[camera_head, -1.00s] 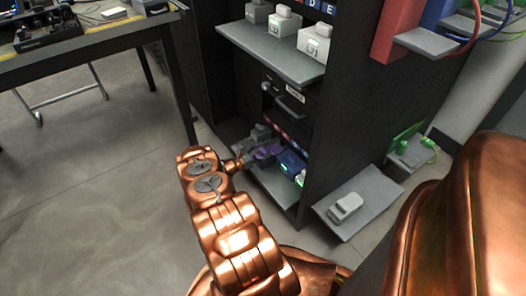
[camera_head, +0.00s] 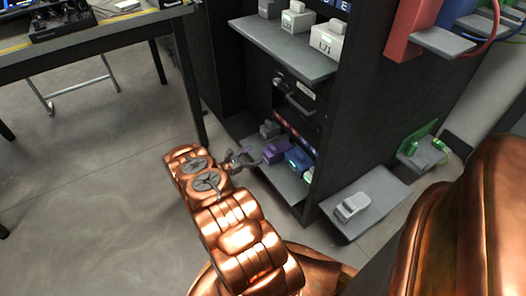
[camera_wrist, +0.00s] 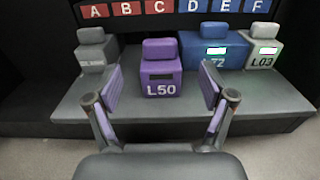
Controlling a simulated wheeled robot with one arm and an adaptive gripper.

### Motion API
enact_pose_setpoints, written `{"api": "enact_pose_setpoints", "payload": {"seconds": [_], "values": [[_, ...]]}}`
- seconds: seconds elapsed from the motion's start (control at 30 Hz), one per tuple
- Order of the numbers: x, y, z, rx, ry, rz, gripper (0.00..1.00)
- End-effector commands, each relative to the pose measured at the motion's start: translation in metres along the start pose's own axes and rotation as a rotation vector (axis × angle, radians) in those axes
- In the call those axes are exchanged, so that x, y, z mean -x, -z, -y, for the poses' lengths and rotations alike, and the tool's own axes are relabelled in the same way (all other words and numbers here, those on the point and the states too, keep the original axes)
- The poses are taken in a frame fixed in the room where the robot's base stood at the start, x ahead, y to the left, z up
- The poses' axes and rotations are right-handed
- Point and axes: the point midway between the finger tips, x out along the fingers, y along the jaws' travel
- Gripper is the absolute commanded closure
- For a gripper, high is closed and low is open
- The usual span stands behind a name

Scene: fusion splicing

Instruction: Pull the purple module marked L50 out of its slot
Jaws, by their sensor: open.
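The purple module marked L50 (camera_wrist: 162,78) stands upright on the low grey shelf in the wrist view, below the row of letter labels. It also shows in the head view (camera_head: 275,150). My gripper (camera_wrist: 160,101) is open, with its two fingers spread to the left and right in front of the module. The fingers appear apart from it, and nothing is between the pads. In the head view my gripper (camera_head: 247,158) is low beside the shelf, just left of the module.
A grey module (camera_wrist: 95,52) stands left of L50, a blue module (camera_wrist: 212,52) close on its right, and a pale module marked L03 (camera_wrist: 262,50) farther right. The low shelf (camera_wrist: 265,99) has a bare front edge. A table (camera_head: 95,42) stands at the upper left.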

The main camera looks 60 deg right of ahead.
Motion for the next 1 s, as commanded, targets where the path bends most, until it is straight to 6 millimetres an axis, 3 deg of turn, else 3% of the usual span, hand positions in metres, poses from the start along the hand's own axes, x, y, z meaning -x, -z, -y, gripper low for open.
{"api": "enact_pose_setpoints", "payload": {"seconds": [0.27,1.0], "values": [[0.024,0.000,0.000,0.000,-0.001,0.001,0.18],[0.026,-0.006,-0.001,-0.005,0.003,-0.002,0.18]]}}
